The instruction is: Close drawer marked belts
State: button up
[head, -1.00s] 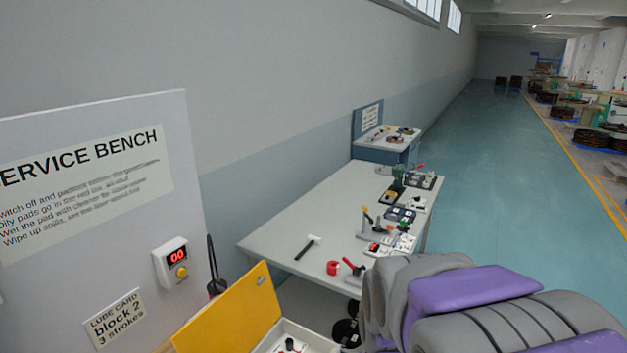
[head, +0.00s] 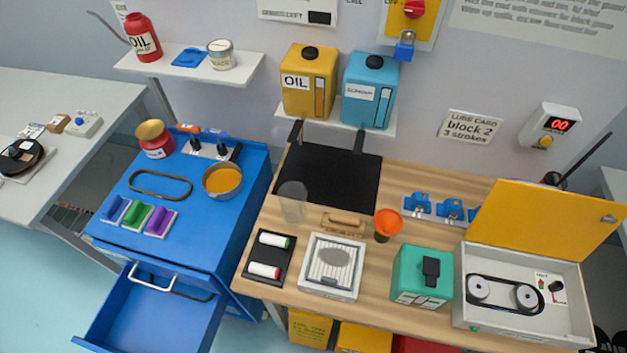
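A blue cabinet (head: 209,263) stands left of the wooden bench in the head view. A blue drawer (head: 150,318) is pulled out from its front, toward the lower left. Part of a dark loop, seemingly a belt, shows inside near the cabinet. A pale handle (head: 152,278) shows on the cabinet front above the open drawer. No marking on the drawer can be read, and its front lies at the lower picture edge. My gripper is not in view.
The cabinet top carries a black belt loop (head: 160,185), a pan (head: 222,180), a red jar (head: 155,139) and coloured blocks. The wooden bench (head: 400,265) stands close on the right. A pale table (head: 60,100) stands left. Pale blue floor (head: 50,290) is clear left of the drawer.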

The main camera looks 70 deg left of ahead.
aim_at(133, 316)
jog(key=u, duration=4.4)
jog(key=j+u, duration=0.1)
jog(key=u, duration=0.3)
jog(key=i+j, duration=0.2)
jog(key=i+j+u, duration=0.1)
jog(key=j, duration=0.3)
jog(key=i, duration=0.1)
